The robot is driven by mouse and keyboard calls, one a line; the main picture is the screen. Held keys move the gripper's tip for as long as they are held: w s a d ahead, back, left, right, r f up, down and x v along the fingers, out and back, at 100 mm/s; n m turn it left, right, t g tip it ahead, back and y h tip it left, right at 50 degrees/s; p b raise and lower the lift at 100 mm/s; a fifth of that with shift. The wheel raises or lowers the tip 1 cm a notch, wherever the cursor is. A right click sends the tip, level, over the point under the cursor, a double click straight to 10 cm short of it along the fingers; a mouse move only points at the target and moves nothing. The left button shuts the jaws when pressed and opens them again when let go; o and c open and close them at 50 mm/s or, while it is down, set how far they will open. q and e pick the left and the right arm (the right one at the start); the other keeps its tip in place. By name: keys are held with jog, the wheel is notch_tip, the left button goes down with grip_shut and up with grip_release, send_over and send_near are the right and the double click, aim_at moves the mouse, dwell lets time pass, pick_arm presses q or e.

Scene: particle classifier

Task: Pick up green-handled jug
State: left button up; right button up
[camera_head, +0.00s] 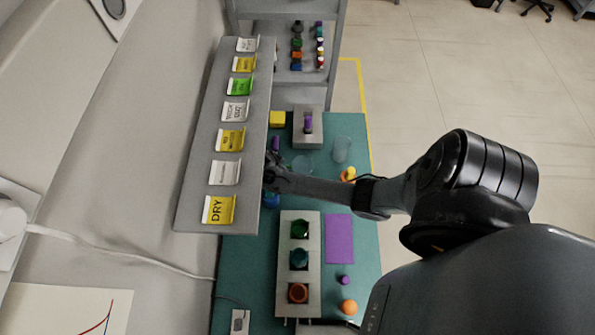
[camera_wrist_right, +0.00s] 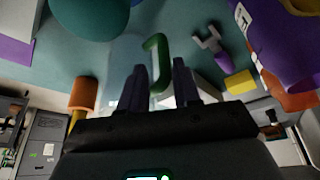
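The green handle (camera_wrist_right: 157,62) of the jug shows in the right wrist view, upright and curved at its top. It stands between the two fingers of my right gripper (camera_wrist_right: 160,78), with a narrow gap seeming to show on each side. The clear jug body (camera_wrist_right: 130,80) is only faintly visible behind the fingers. In the head view my right gripper (camera_head: 274,172) is beside the grey shelf's right edge, and no green handle can be made out there. My left gripper is in neither view.
A grey shelf with labels (camera_head: 200,150) overhangs the teal table (camera_head: 355,225). Clear vessels (camera_head: 341,150) stand close to the right gripper. A grey rack (camera_head: 299,270) with coloured pieces and a purple mat (camera_head: 339,238) lie nearer. A yellow block (camera_wrist_right: 240,82) shows in the wrist view.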

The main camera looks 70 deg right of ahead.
jog(key=shift+w+x, duration=0.15)
jog(key=shift+x, duration=1.25)
jog(key=shift+w+x, duration=0.15)
jog(key=shift+x, duration=1.3)
jog(key=shift+c, duration=0.5)
jog(key=shift+s, duration=0.1)
grip_shut()
jog(key=shift+r, duration=0.1)
